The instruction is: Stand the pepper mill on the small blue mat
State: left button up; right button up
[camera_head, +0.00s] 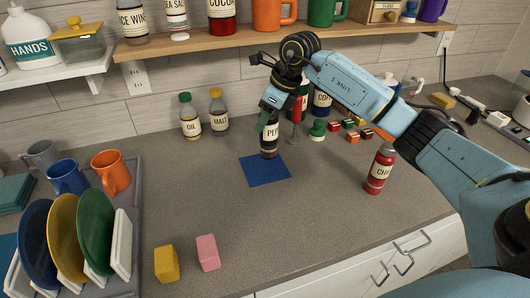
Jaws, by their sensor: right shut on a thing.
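The small blue mat (265,172) lies flat on the grey counter. The dark pepper mill (269,143), with a pale label partly reading "PEP", is upright, its lower end over the mat's back part. I cannot tell whether its base touches the mat. My right gripper (268,118) comes down from above and is shut on the mill's upper part, hiding its top. My left gripper is not in view.
Oil (190,117) and malt (218,112) bottles stand left of the mill. Behind right are a red bottle (303,102), a green-topped piece (317,130) and several small blocks. A red chili bottle (380,168) stands right.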

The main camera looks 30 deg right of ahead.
aim_at(266, 140)
notch_tip(266, 140, down, 7)
jog(key=shift+f, duration=0.2)
dwell(0.3)
jog(key=shift+f, duration=0.15)
jog(key=o, duration=1.4)
jog(key=v, duration=1.2)
